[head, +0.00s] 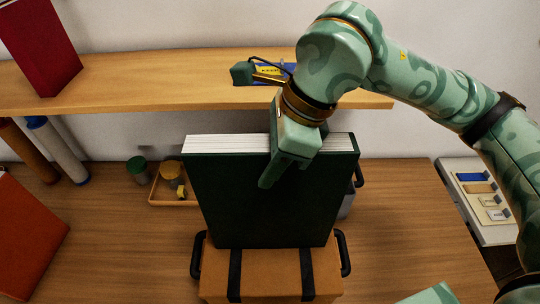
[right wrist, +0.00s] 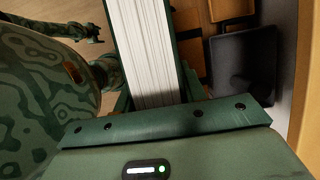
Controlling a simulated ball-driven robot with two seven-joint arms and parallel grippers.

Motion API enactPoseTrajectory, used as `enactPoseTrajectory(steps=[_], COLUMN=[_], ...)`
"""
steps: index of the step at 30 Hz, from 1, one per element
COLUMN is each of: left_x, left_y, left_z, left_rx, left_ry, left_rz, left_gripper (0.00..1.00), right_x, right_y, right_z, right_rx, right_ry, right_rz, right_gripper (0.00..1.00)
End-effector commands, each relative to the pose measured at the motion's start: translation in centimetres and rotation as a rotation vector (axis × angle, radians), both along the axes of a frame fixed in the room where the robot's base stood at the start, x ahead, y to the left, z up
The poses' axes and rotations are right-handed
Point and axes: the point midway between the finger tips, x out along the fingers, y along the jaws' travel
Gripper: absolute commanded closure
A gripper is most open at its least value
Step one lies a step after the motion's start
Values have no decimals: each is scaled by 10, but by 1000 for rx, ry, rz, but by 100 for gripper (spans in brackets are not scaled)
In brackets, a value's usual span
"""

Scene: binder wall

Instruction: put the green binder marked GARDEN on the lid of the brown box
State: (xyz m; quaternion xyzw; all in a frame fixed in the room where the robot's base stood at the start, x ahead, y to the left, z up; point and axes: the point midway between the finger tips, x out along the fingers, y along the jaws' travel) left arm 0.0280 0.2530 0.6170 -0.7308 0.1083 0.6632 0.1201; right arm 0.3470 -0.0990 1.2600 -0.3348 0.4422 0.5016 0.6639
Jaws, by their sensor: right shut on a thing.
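A dark green binder (head: 270,200) stands upright over the back part of the brown box (head: 270,270) in the head view, its white page edges facing up. Its lower edge meets the lid in the picture; I cannot tell whether it touches. No GARDEN label shows on the visible side. My right gripper (head: 282,160) is shut on the binder's top edge, one finger on the near cover. In the right wrist view the binder's pages (right wrist: 145,60) run up from between the jaws. The box has dark straps and black side handles.
A wooden shelf (head: 150,80) crosses behind, with a red binder (head: 40,40) and a small blue and yellow item (head: 270,73). A small tray (head: 170,190) with jars lies behind the box at left. An orange-red binder (head: 25,235) is at far left. Bare desk lies right of the box.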

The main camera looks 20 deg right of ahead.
Motion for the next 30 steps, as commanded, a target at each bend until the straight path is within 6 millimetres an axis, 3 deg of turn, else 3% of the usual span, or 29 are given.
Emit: enactPoseTrajectory(steps=[7, 8, 9, 10, 21, 30], left_x=[0, 0, 0, 0, 0, 0], left_y=[0, 0, -1, -1, -1, -1], left_z=[-5, -3, -3, -3, 0, -3], left_rx=[-1, -1, -1, -1, -1, -1], left_ry=[1, 0, 0, 0, -1, 0], left_rz=[0, 0, 0, 0, 0, 1], left_gripper=[34, 34, 34, 34, 34, 34], right_x=[0, 0, 0, 0, 0, -6], right_y=[0, 0, 0, 0, -2, -26], right_z=[-3, -3, -2, -2, 6, 66], right_rx=[1, 0, 0, 0, 0, 0], right_ry=[-1, 0, 0, 0, -3, -6], right_rz=[0, -1, 0, 0, -1, -4], right_gripper=[100, 51, 40, 37, 37, 37])
